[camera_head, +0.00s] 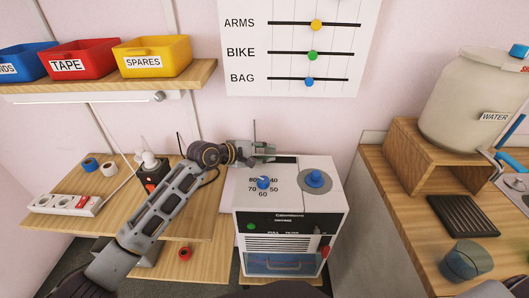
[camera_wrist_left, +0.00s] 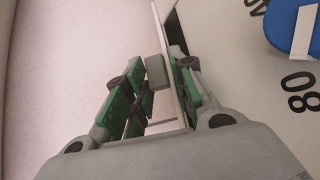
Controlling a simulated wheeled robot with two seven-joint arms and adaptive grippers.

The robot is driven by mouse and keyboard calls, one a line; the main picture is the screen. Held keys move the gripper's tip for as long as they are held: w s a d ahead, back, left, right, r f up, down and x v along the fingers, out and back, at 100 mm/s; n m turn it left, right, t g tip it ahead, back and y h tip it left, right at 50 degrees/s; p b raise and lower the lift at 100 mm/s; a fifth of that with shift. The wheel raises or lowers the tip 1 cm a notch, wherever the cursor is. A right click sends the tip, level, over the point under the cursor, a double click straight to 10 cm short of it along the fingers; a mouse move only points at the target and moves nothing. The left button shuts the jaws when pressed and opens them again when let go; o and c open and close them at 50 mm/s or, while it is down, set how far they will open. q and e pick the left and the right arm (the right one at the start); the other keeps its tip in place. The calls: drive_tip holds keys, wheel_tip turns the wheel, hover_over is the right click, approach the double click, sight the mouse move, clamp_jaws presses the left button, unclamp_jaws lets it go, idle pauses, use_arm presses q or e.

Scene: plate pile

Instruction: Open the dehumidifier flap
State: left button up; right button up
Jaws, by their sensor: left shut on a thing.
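The dehumidifier (camera_head: 285,222) is a white box with a dark front band, a grille and a bluish tank at the bottom. Its top has a blue dial (camera_head: 263,182) marked with numbers and a blue knob (camera_head: 315,178) on a grey disc. My left gripper (camera_head: 262,152) is at the back left of the top. In the left wrist view its green-padded fingers (camera_wrist_left: 155,95) are shut around a thin pale panel, seemingly the flap (camera_wrist_left: 186,112), by a grey tab (camera_wrist_left: 157,72). The fingers hide much of the flap. My right gripper is not in view.
A power strip (camera_head: 66,204), tape rolls and a dark device (camera_head: 152,172) are on the left bench. A shelf with bins (camera_head: 82,61) hangs above.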

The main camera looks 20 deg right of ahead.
use_arm(q)
drive_tip(key=shift+w+r, duration=0.2)
drive_tip(key=shift+r, duration=0.15)
drive_tip(key=shift+w+d+r+n+g+y, duration=0.15)
drive_tip(key=shift+w+r+n+g+y, duration=0.25)
drive_tip(key=shift+w+n+g, duration=0.25)
drive_tip(key=shift+r+g, duration=0.1)
drive_tip(key=shift+g, duration=0.15)
drive_tip(key=shift+w+d+r+n, duration=0.1)
drive_tip(key=shift+w+n, duration=0.05)
drive_tip(key=shift+n, duration=0.1)
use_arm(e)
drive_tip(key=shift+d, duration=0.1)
use_arm(q)
drive_tip(key=o, duration=0.9)
drive_tip(key=shift+f+y, duration=0.2)
drive_tip(key=shift+y, duration=0.1)
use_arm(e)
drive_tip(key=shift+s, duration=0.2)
